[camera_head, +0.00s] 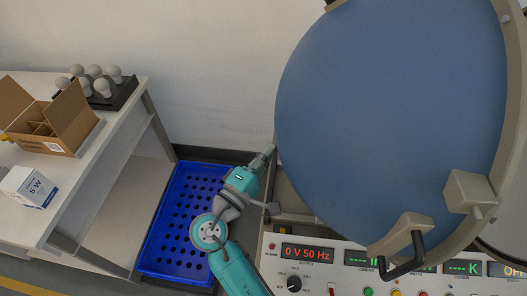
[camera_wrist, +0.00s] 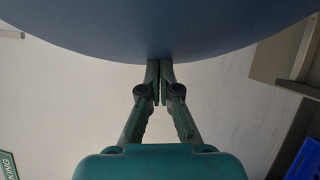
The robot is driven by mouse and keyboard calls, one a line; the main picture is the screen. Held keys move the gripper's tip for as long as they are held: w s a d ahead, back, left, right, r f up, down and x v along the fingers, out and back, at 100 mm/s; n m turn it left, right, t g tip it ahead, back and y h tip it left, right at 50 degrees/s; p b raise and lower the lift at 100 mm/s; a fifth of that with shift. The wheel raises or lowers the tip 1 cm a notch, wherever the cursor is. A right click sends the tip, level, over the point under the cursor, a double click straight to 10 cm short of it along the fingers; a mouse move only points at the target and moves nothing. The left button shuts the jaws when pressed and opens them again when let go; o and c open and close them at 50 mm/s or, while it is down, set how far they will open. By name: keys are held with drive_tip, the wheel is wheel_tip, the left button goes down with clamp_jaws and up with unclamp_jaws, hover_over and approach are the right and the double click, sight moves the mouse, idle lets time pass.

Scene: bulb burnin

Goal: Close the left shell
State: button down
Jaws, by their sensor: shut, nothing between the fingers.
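A large blue domed shell (camera_head: 390,120) with a beige rim and a handle (camera_head: 405,240) fills the upper right of the head view. It is the only shell I can make out, and its far side is cut off by the frame. My gripper (camera_head: 268,152) is at the dome's left edge. In the wrist view the two fingers of my gripper (camera_wrist: 160,72) are together and empty, with their tips at the lower edge of the blue shell (camera_wrist: 160,30). I cannot tell whether they touch it.
A control panel (camera_head: 325,254) reading 0 V 50 Hz stands below the shell. A blue perforated crate (camera_head: 160,240) lies beside my arm. A table (camera_head: 100,150) at left carries a cardboard box (camera_head: 78,118), a 5 W carton (camera_head: 30,190) and a dark bulb tray (camera_head: 122,95).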

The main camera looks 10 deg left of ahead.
drive_tip(key=d, duration=1.5)
drive_tip(key=shift+d, duration=0.5)
